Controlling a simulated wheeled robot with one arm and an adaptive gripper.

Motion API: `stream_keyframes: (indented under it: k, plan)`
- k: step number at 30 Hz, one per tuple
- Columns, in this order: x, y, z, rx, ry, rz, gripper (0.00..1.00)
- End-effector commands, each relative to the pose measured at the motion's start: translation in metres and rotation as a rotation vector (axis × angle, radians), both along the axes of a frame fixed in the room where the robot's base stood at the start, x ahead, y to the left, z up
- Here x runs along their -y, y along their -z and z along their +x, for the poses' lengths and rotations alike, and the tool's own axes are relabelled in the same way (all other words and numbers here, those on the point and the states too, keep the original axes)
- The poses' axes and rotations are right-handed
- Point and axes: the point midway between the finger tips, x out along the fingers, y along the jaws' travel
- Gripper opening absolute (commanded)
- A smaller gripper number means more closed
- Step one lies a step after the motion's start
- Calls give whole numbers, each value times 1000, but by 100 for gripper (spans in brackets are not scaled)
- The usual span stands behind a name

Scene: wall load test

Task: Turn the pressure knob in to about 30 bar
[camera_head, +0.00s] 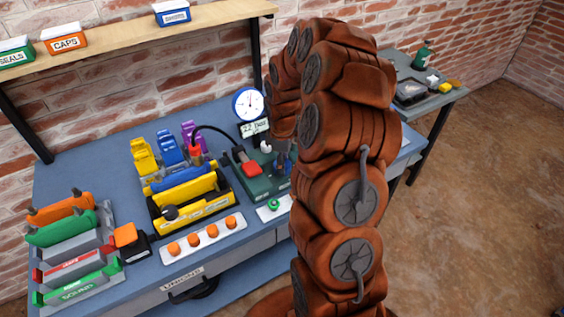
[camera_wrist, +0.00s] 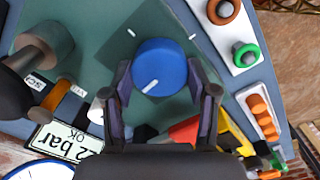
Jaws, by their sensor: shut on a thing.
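The pressure knob (camera_wrist: 160,62) is round and blue with a white pointer line, on a dark green panel (camera_wrist: 95,30) in the wrist view. My gripper (camera_wrist: 160,76) has a finger on either side of it and is shut on it. The pointer line points down and left in that view. In the head view the green unit (camera_head: 262,186) stands on the bench, and my arm hides much of its right side. The display (camera_head: 254,128) reads about 22 bar. The round white gauge (camera_head: 248,104) stands above it.
A yellow rack (camera_head: 190,205) with a black cable stands left of the unit. A strip with orange caps (camera_head: 211,231) and a green ring (camera_head: 273,204) lie in front. A shelf (camera_head: 140,30) runs above.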

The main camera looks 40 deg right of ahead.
Motion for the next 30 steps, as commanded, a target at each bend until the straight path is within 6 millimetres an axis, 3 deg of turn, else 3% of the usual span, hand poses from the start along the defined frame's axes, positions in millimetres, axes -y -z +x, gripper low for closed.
stream_keyframes:
  k: [14,30]
  plan:
    - [0,4,0,0,83,-1,23]
    - [1,6,0,3,546,-2,23]
